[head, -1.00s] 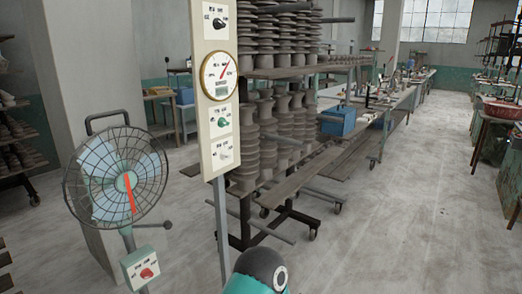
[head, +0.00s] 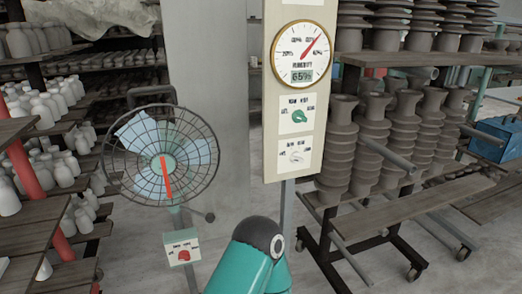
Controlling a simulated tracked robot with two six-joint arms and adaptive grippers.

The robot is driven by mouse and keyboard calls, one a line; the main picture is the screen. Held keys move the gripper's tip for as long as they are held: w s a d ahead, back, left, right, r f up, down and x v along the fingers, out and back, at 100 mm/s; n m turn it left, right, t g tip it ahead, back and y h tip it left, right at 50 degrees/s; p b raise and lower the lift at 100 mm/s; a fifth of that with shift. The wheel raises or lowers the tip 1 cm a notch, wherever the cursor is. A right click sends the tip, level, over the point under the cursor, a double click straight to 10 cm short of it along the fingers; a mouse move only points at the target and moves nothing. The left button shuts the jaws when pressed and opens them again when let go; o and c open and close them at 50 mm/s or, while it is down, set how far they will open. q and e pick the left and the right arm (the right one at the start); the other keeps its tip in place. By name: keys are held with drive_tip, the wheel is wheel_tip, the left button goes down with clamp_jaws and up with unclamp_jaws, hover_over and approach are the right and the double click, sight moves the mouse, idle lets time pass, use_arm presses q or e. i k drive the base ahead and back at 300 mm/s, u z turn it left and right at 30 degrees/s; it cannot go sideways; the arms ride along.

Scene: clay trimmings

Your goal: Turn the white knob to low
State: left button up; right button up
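The white knob (head: 297,156) is on the lowest plate of a tall cream panel (head: 272,100). Small labels sit around it, too small to read for sure, and I cannot tell where it points. A green knob (head: 298,116) is on the plate above it. Higher up is a round humidity gauge (head: 302,54) with a red needle and a display that reads about 65%. Neither of my grippers is in view. Only a teal and black link of one of my arms shows at the bottom middle, below the panel.
A caged fan (head: 161,158) stands left of the panel, with a red knob (head: 183,256) on its box. Shelves of pale bottles (head: 45,108) are at far left. A wheeled rack (head: 385,230) of grey ribbed pieces (head: 386,120) stands right of the panel. A blue box (head: 492,139) is at far right.

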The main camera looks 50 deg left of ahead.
sight(296, 157)
drive_tip(key=u, duration=0.3)
drive_tip(key=i, duration=0.8)
drive_tip(key=u, duration=0.45)
drive_tip(key=k, duration=0.9)
drive_tip(key=u, duration=0.2)
drive_tip(key=i, duration=0.95)
drive_tip(key=z, duration=0.1)
